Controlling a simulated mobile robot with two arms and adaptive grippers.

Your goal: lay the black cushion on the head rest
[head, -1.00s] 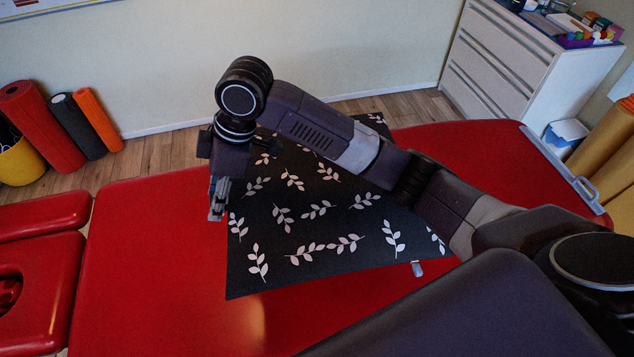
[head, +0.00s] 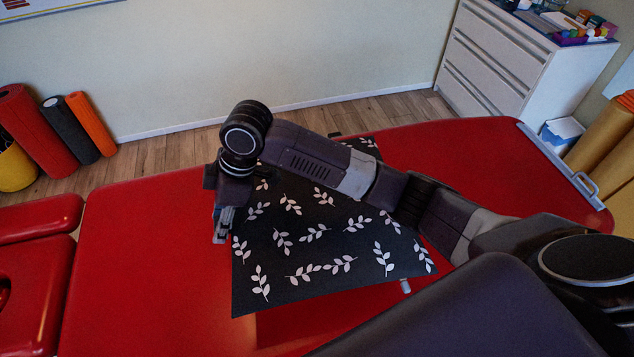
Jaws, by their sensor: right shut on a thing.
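The black cushion (head: 310,245) is flat, with a white leaf pattern. It is over the red treatment table (head: 150,260), and a darker patch beneath its near edge suggests it is raised. My right gripper (head: 222,232) points down and is shut on the cushion's left edge; my arm hides part of the cushion. The head rest (head: 35,270) appears to be the red padded section with a dark hole at the left, cut by the picture edge and left of the gripper. My left gripper is not recognisable.
A small grey piece (head: 405,286) shows at the cushion's near right edge; I cannot tell what it is. Foam rollers (head: 72,130) stand by the wall, far left. A white drawer cabinet (head: 520,70) stands far right. The table's left part is clear.

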